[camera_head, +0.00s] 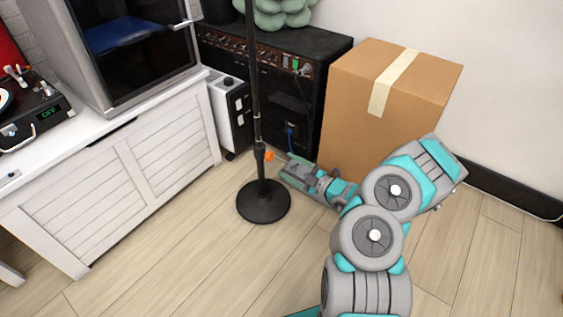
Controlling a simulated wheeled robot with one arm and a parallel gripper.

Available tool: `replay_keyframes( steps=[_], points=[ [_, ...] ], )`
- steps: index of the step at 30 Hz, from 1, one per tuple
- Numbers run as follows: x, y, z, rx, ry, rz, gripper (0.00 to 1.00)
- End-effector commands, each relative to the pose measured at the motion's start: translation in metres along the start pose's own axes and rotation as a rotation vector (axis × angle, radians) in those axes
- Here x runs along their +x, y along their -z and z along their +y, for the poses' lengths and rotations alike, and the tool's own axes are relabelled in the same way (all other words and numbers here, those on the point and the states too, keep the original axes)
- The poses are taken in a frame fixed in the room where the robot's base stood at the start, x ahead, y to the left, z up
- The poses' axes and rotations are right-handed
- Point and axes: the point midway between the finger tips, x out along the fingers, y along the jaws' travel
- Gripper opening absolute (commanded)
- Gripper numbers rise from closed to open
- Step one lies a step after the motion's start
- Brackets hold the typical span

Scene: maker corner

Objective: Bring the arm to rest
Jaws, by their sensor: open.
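My arm, grey and teal, reaches up from the bottom of the head view, bends at the right in front of a cardboard box, and points back left. My gripper (284,164) is at its left end, above the floor and close to the black stand. It is open, and I see nothing held in it. A small orange thing (269,156) shows between the gripper and the stand's pole; I cannot tell whether it is fixed to the pole.
The black stand (264,202) has a round base on the wooden floor. Behind are the taped cardboard box (350,110), a black amplifier (330,45) and a small white heater-like unit (231,115). A white cabinet (75,215) is at left. Floor at lower middle is clear.

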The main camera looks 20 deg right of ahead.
Motion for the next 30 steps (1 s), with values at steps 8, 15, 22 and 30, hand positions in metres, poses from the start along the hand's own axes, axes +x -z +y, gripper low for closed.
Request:
replay_keyframes(
  steps=[8,15,22,30],
  points=[
    [-0.012,0.0,0.0,0.001,0.0,0.001,0.77],
    [-0.011,0.001,0.0,0.001,0.0,0.001,0.77],
    [-0.009,0.004,0.001,-0.012,0.004,0.009,0.77],
    [0.029,0.112,0.012,-0.372,0.105,0.241,0.77]
  ],
)
